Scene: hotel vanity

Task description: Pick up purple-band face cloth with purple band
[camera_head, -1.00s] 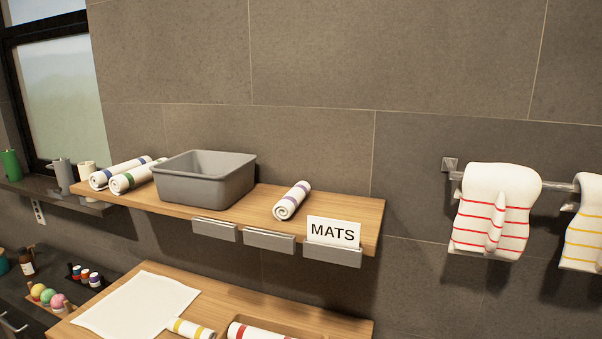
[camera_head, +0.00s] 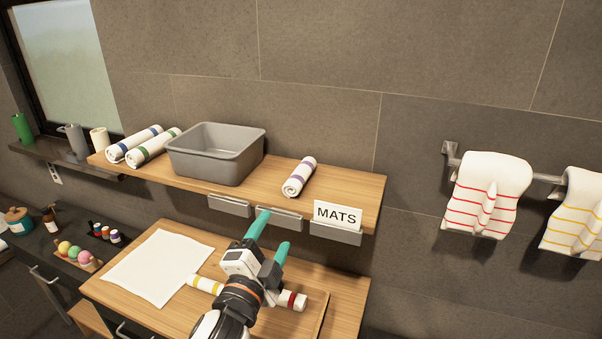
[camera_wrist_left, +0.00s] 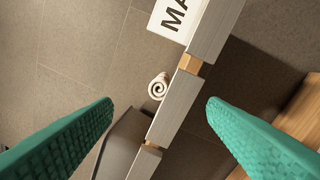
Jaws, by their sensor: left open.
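The purple-band face cloth (camera_head: 299,177) is a white roll with purple bands. It lies on the upper wooden shelf, right of the grey bin. In the left wrist view its spiral end (camera_wrist_left: 158,87) shows beyond the shelf's front edge, between my fingers. My left gripper (camera_head: 271,236) is open and empty, with two teal fingers. In the head view it is below and left of the cloth, in front of the shelf edge and apart from the cloth. My right gripper is not in view.
The grey bin (camera_head: 216,153) and two rolled towels (camera_head: 144,146) stand left on the shelf. A MATS sign (camera_head: 338,214) and grey label holders line its front edge. Rolls with yellow and red bands lie on the lower counter (camera_head: 345,290). Striped towels (camera_head: 487,195) hang at right.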

